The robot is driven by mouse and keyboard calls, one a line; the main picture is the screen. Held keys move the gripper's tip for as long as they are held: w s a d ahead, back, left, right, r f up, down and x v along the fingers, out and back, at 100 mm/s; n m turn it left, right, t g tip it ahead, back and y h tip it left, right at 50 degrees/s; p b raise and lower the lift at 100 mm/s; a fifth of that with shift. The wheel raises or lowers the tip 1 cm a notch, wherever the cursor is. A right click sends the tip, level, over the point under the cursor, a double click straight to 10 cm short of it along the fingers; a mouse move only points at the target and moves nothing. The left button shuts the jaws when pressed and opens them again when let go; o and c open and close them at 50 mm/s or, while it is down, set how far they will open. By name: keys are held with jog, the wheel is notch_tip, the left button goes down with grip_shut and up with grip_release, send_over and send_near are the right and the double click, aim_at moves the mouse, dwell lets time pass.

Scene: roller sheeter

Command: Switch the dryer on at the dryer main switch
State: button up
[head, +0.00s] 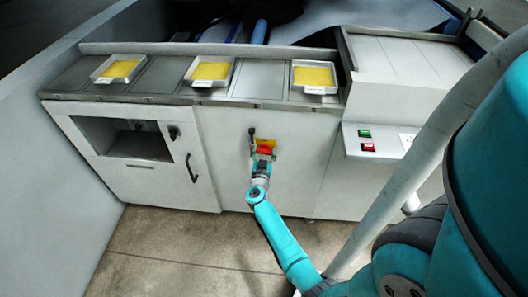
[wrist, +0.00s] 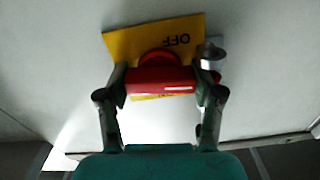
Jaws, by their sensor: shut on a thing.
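The dryer main switch is a red rotary handle (wrist: 160,80) on a yellow plate (wrist: 125,45) fixed to the white cabinet front. The plate bears the word OFF, upside down in the wrist view. In the head view the red handle (head: 264,150) and the yellow plate (head: 270,143) show at the middle of the cabinet front. My gripper (wrist: 160,88) is shut on the red handle, one finger on each side of it; the gripper also shows in the head view (head: 262,160). A white mark shows on the handle's lower right part. The handle's lower mount is partly hidden.
A dark knob (wrist: 211,53) stands right beside the plate. Three trays with yellow contents, left (head: 118,69), middle (head: 209,71) and right (head: 314,77), lie on the top. A green button (head: 364,133) and a red button (head: 368,147) sit on a panel at right.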

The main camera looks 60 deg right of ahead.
jog(key=m, duration=1.2)
jog(key=shift+f+m, duration=0.1)
jog(key=shift+m, duration=2)
jog(key=o, duration=1.2)
jog(key=shift+c, duration=0.2)
